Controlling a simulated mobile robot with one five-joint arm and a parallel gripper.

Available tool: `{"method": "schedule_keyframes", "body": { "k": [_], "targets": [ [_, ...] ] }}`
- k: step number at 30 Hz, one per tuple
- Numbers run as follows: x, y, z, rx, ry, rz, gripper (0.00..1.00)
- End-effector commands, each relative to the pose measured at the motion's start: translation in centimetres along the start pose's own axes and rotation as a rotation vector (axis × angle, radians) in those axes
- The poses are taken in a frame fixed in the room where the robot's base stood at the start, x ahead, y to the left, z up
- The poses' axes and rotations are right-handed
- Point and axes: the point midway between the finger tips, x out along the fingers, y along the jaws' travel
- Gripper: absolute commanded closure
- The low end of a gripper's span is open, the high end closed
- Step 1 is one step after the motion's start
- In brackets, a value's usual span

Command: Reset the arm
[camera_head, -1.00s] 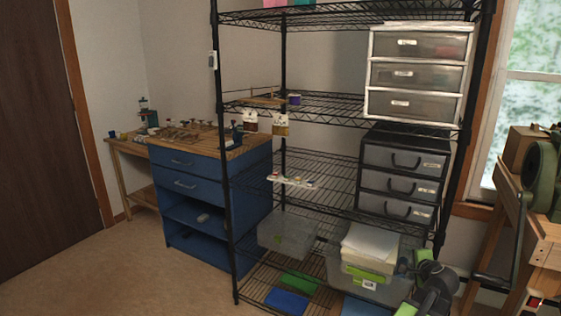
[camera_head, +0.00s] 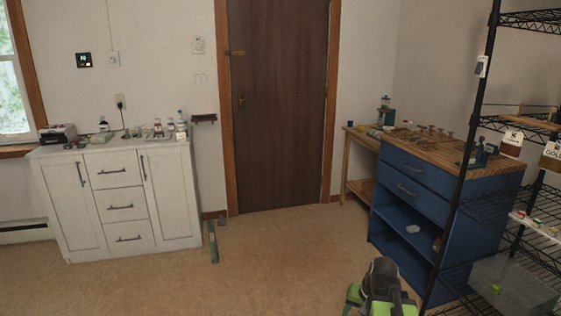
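My arm (camera_head: 381,286), dark grey with bright green parts, shows at the bottom edge right of centre. It looks folded low and close to my body, and its lower part is cut off by the frame. I cannot make out my gripper's fingers, so its opening does not show. Nothing is seen held at the visible part of the arm. The arm overlaps the floor in the picture, left of the black wire shelf's front post.
A white cabinet (camera_head: 119,200) stands at left, with small bottles on top. A closed brown door (camera_head: 278,105) is behind. A blue workbench (camera_head: 409,190) and black wire shelf (camera_head: 462,160) are at right. The middle floor is clear.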

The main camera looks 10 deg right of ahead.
Motion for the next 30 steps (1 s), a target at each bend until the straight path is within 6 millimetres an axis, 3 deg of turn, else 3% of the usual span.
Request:
{"method": "schedule_keyframes", "body": {
  "k": [1, 3, 11, 12, 13, 20, 30],
  "targets": [
    [0.5, -2.8, 1.5, -0.081, -0.034, 0.019, 0.49],
    [1.1, -5.8, 3.4, -0.178, -0.077, 0.049, 0.49],
    [2.0, -13.8, 10.1, -0.475, -0.191, 0.150, 0.49],
    [1.2, -14.5, 10.7, -0.504, -0.202, 0.163, 0.49],
    [-0.6, -14.5, 10.1, -0.493, -0.199, 0.161, 0.49],
    [-7.3, -15.7, 8.9, -0.487, -0.197, 0.158, 0.49],
    [-21.5, -18.6, 6.7, -0.486, -0.196, 0.157, 0.49]
  ]
}}
